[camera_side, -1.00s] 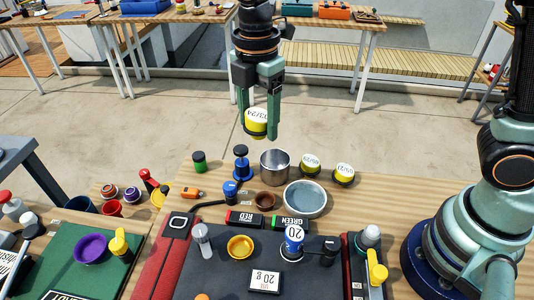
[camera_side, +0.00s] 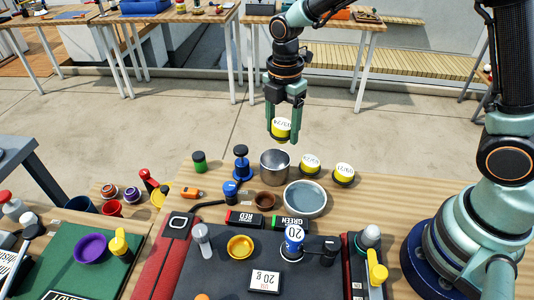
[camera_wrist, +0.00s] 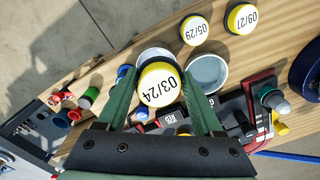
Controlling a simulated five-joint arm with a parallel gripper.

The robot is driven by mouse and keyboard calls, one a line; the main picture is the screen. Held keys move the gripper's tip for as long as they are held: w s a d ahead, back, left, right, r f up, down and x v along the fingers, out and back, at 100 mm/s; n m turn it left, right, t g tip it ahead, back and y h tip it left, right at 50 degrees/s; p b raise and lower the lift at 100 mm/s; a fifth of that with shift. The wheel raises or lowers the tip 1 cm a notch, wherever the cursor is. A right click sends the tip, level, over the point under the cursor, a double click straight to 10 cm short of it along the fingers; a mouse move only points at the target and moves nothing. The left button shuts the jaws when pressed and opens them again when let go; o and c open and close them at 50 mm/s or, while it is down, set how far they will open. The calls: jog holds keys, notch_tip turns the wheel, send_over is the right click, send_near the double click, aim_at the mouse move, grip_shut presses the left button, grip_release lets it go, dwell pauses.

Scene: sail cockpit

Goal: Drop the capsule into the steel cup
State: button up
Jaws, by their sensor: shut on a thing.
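My gripper (camera_side: 282,130) is shut on a yellow capsule with a white top marked 03/24 (camera_side: 282,128). It holds the capsule in the air, above and slightly right of the steel cup (camera_side: 274,167) in the side view. In the wrist view the capsule (camera_wrist: 160,86) sits between the two green fingers and hides most of the cup; the cup's rim (camera_wrist: 152,54) shows behind it. The cup stands upright on the wooden table, and its visible inside looks empty.
Two more yellow capsules (camera_side: 311,163) (camera_side: 344,173) stand right of the cup. A grey-blue bowl (camera_side: 305,198) is in front of it. A blue stamp-like piece (camera_side: 241,163) and a green-capped jar (camera_side: 199,161) stand to its left. The air around the capsule is clear.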

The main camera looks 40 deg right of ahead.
jog(key=shift+f, duration=0.35)
jog(key=o, duration=1.4)
notch_tip(320, 180, up, 12)
jog(key=shift+r, duration=0.1)
